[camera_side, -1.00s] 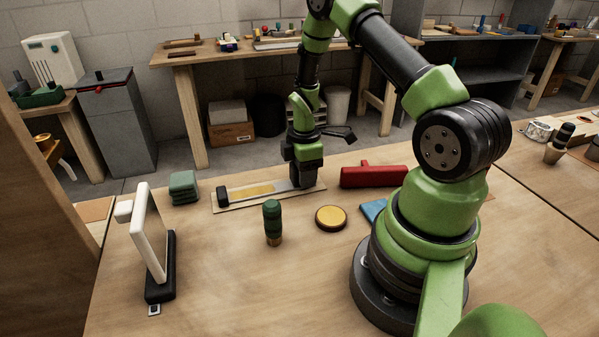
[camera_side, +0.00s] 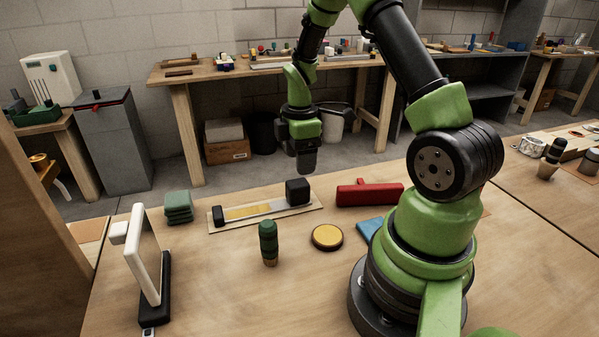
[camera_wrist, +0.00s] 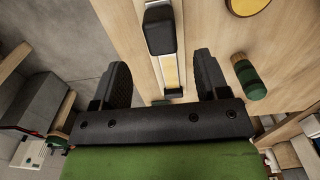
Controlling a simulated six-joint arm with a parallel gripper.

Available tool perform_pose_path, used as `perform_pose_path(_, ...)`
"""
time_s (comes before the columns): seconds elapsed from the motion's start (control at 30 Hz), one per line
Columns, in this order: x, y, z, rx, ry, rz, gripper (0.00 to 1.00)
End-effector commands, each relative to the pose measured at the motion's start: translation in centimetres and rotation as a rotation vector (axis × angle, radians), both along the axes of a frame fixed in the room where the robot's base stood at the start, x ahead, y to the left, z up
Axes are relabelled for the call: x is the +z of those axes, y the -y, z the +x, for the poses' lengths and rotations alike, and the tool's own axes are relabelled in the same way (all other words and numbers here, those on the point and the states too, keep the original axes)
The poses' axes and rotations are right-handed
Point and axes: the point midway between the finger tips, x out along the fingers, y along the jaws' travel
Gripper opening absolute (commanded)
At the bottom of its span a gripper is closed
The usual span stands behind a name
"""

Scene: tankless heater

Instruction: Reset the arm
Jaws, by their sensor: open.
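My gripper (camera_side: 306,160) hangs in the air above and behind the right end of a slider board, pointing down. In the wrist view its two black fingers (camera_wrist: 162,62) are spread apart with nothing between them. The slider board (camera_side: 312,206) is a pale wooden base with a yellow and grey strip. A large black block (camera_side: 297,191) sits at its right end and a smaller black block (camera_side: 218,215) at its left end. The large block also shows in the wrist view (camera_wrist: 160,30), ahead of the fingers and apart from them.
A dark green cylinder (camera_side: 268,243) stands in front of the board, beside a round yellow disc (camera_side: 327,237). A red piece (camera_side: 370,193) lies to the right, a green stack (camera_side: 178,207) to the left. A white upright frame (camera_side: 145,255) stands at front left. The front middle is clear.

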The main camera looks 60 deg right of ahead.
Motion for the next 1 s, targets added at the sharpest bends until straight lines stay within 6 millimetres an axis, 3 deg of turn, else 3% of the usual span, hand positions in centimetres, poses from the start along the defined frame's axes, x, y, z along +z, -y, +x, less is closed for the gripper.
perform_pose_path(0.5, 1.6, -0.4, 0.2, -0.023, 0.016, -0.006, 0.68)
perform_pose_path(0.57, 2.9, -1.1, 0.4, -0.061, 0.039, -0.013, 0.68)
perform_pose_path(0.77, 9.9, -5.7, 0.3, -0.305, 0.183, -0.008, 0.68)
perform_pose_path(1.0, 16.8, -12.2, -3.2, -0.642, 0.36, 0.121, 0.68)
